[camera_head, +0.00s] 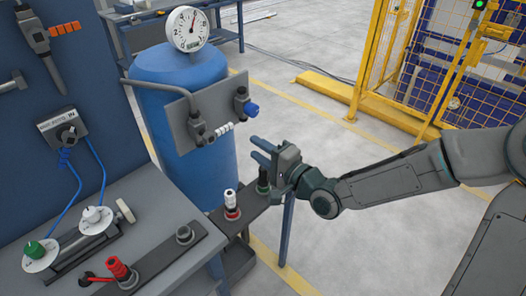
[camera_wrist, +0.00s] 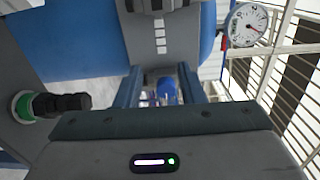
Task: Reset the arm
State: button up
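My gripper (camera_head: 259,152) is at the end of my arm, which reaches in from the right. It is in front of the blue tank (camera_head: 160,75), just below the tank's grey plate (camera_head: 205,112). Its two blue fingers point left and are apart. In the wrist view my gripper (camera_wrist: 160,86) also shows its fingers apart, with a gap between them. A blue shape shows in the gap; I see nothing clearly held. My wrist partly covers the end of the bench strip, where a black-and-green fitting (camera_head: 263,182) stands close below the gripper.
A gauge (camera_head: 187,28) tops the tank. A blue knob (camera_head: 250,108) sticks out near my fingers. A yellow fence (camera_head: 440,60) stands behind. Open floor lies between.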

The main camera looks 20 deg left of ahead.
jog(key=shift+s+d, duration=0.2)
jog(key=shift+d, duration=0.3)
jog(key=w+d+f+n+h, duration=0.3)
jog(key=d+f+h, duration=0.4)
jog(key=f, duration=0.1)
jog(key=d+n+h+p, duration=0.1)
jog(key=d+h+p, duration=0.1)
jog(key=d+h, duration=0.65)
jog(key=s+d+r+g+h, duration=0.1)
jog(key=s+d+r, duration=0.2)
jog(key=d, duration=0.5)
jog(key=s+d+r+h, duration=0.1)
jog(key=s+d+r, duration=0.25)
jog(key=d, duration=0.35)
jog(key=s+d+r+g+p, duration=0.1)
jog(key=s+d+r+g, duration=0.2)
jog(key=s, duration=0.6)
notch_tip(320, 180, up, 2)
jog(key=shift+s+d+r+y, duration=0.1)
jog(key=shift+s+d+y, duration=0.25)
jog(key=shift+d, duration=0.5)
